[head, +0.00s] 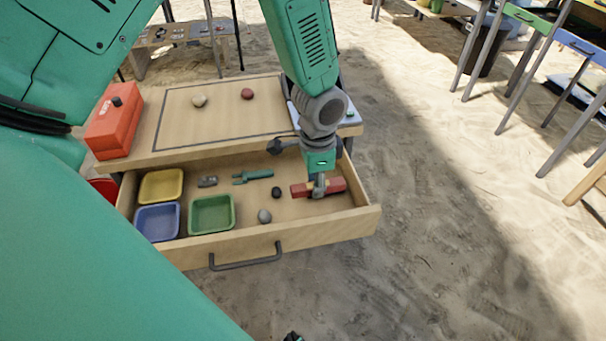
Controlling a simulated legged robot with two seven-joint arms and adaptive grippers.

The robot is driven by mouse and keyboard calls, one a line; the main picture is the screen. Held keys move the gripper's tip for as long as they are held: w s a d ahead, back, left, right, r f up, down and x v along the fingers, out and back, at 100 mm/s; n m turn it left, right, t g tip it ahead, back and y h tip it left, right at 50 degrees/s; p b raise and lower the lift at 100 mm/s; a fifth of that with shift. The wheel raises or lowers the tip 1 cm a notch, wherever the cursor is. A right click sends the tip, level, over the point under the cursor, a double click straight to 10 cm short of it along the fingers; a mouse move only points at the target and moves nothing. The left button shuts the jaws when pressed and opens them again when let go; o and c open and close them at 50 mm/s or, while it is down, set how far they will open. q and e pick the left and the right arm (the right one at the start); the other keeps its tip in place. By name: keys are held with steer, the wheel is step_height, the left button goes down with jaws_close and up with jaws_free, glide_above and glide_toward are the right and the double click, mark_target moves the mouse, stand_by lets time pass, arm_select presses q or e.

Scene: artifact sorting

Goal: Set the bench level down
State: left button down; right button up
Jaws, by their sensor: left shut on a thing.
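The bench level (334,186) is a short red bar with a paler middle. It lies across the right part of the open wooden drawer (340,226), low over or on its floor; I cannot tell if it touches. My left gripper (318,192) reaches down from above and is shut on the middle of the level, hiding part of it. Only a small dark and teal piece, perhaps my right gripper (292,337), shows at the bottom edge; its jaws cannot be made out.
The drawer also holds yellow (161,186), blue (157,222) and green (211,214) trays, a teal tool (252,176), a grey piece (207,181), a black stone (276,192) and a grey stone (264,216). An orange box (115,121) and two stones stand on the tabletop (220,117).

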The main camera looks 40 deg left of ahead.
arm_select(q)
steer(key=b, duration=0.2)
glide_above(314, 213)
step_height(314, 213, down, 6)
steer(key=shift+r, duration=0.1)
step_height(314, 213, down, 3)
steer(key=shift+s+f+b, duration=0.1)
steer(key=shift+b, duration=0.7)
steer(key=c, duration=1.6)
jaws_free()
step_height(314, 213, up, 12)
steer(key=p, duration=0.5)
steer(key=shift+p, duration=0.4)
